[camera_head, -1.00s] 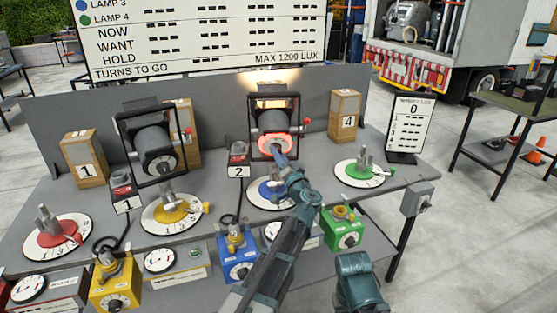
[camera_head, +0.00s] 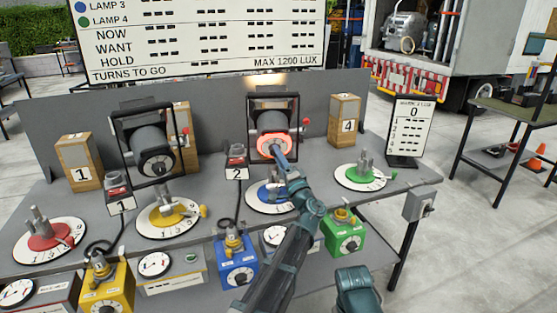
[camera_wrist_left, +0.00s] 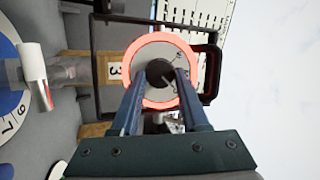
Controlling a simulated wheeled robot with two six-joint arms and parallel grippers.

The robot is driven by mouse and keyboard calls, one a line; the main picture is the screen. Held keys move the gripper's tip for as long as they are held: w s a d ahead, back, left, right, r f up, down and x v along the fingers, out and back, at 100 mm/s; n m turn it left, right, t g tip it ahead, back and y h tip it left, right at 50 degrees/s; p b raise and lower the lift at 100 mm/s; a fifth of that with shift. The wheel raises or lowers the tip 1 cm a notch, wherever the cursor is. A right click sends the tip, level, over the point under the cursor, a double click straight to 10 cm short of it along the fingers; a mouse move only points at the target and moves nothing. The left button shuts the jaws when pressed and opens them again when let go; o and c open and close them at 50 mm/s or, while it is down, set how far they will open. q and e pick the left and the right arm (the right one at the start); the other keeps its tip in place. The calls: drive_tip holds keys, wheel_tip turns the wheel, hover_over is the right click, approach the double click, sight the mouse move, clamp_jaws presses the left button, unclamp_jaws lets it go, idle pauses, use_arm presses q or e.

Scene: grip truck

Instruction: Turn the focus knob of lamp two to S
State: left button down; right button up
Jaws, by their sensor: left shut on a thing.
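Lamp two (camera_head: 272,122), a grey lamp in a black frame, stands upright at the back of the table, with a glowing red ring at its front. Its dark round focus knob (camera_wrist_left: 159,74) sits in the middle of a pale dial inside that ring, in the left wrist view. My left gripper (camera_head: 282,158) reaches the lamp's front from below. In the wrist view its two blue fingers (camera_wrist_left: 160,88) are shut on the knob from either side. Small marks show on the dial, but I cannot read them. My right gripper is not in view.
Lamp one (camera_head: 152,142) stands to the left. Below lamp two is a blue turntable (camera_head: 256,193), partly hidden by my arm; a green one (camera_head: 361,176) is at right. A red switch (camera_head: 237,155) labelled 2 is beside the lamp. Colored boxes line the front.

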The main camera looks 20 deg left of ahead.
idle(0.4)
use_arm(q)
drive_tip(key=shift+c, duration=2)
unclamp_jaws()
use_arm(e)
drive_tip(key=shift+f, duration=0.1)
